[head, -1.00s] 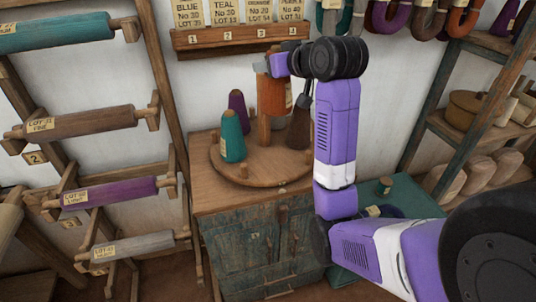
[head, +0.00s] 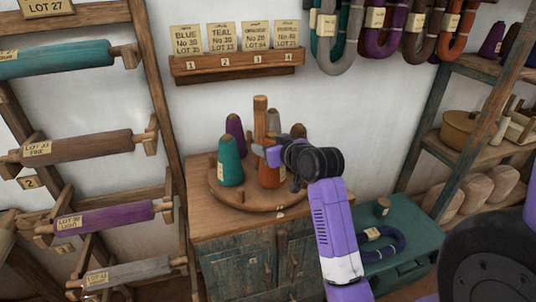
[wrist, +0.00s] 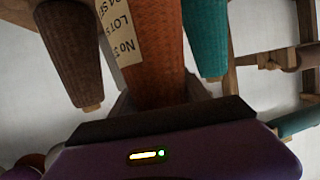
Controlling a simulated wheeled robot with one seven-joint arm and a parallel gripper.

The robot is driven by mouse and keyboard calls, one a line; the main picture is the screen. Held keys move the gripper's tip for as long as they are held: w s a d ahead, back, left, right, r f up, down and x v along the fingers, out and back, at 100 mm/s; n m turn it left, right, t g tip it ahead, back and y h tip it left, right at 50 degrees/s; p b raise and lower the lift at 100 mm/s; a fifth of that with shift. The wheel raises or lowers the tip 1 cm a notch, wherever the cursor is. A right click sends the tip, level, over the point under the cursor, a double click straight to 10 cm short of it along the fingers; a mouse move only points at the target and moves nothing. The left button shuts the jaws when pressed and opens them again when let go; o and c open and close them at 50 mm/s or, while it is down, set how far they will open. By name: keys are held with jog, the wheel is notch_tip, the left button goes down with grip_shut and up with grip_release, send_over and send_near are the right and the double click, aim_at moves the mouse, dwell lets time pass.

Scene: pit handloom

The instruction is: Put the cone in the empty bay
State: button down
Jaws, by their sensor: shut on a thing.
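My gripper (head: 274,156) is shut on an orange cone (head: 268,176) with a paper label. The cone is upright over the front right of the round wooden turntable (head: 222,196); I cannot tell whether its base touches. In the wrist view the orange cone (wrist: 155,55) fills the middle, between a brown cone (wrist: 70,50) and a teal cone (wrist: 205,38). On the turntable stand the teal cone (head: 231,164), a purple cone (head: 235,130), a grey cone (head: 273,123) and the brown cone (head: 298,133), partly hidden, around a central post (head: 260,110). A short bare peg (head: 241,196) shows at the front.
The turntable sits on a wooden cabinet (head: 240,262). A card rail (head: 240,64) with numbered lot cards is on the wall behind. A rack of wound rollers (head: 100,215) stands left. A green chest (head: 415,235) and shelves (head: 475,150) are at right.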

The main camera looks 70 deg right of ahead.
aim_at(269, 177)
jog(key=shift+f, duration=1.6)
jog(key=c, duration=0.5)
grip_release()
